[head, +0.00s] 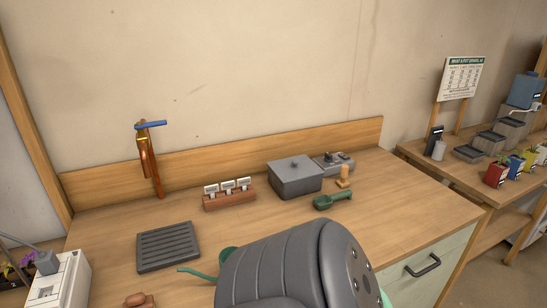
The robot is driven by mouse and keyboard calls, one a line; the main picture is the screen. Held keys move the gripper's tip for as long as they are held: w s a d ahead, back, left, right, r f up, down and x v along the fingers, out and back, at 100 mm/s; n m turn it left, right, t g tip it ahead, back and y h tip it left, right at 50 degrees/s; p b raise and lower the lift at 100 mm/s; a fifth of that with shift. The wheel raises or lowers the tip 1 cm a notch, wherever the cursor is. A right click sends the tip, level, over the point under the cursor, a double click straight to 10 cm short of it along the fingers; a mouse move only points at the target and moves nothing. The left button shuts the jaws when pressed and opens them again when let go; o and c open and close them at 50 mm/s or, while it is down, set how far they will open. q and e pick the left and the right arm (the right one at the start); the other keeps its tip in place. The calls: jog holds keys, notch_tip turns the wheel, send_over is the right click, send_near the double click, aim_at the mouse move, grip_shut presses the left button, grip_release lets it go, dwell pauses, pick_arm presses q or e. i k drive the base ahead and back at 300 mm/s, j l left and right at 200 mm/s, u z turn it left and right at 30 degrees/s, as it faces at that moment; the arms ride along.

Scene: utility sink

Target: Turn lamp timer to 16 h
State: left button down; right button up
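No part is clearly readable as a lamp timer with hour marks. A white box (62,284) with a grey piece on top stands at the lower left edge, partly cut off; I cannot tell which of the two is the timer. Neither of my grippers is in view. A large dark grey ribbed arm part of mine covers the lower middle of the view.
The wooden bench (420,205) holds a lidded grey box (295,178), a green scoop (332,200), a labelled brown block (229,195), a grey slatted tray (168,246) and a copper tap (149,160). The right front of the bench is clear. A side table holds colourful pots (496,173).

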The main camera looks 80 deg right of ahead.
aim_at(328, 158)
jog(key=k+l+z, duration=0.1)
jog(key=k+l, duration=0.2)
jog(key=k+l+z, duration=0.1)
jog(key=k+l, duration=0.2)
jog(key=k+l+z, duration=0.1)
jog(key=k+l, duration=0.25)
jog(key=k+l+z, duration=0.1)
jog(key=k+l, duration=0.2)
jog(key=k+l+z, duration=0.15)
jog(key=k+l, duration=0.15)
jog(key=l, duration=0.15)
jog(key=k+l+z, duration=0.1)
jog(key=k+l, duration=0.15)
jog(key=l, duration=0.15)
jog(key=k+l+z, duration=0.1)
jog(key=k+l, duration=0.15)
jog(key=l, duration=0.2)
jog(key=k+l+z, duration=0.1)
jog(key=l, duration=0.35)
jog(key=k, duration=0.1)
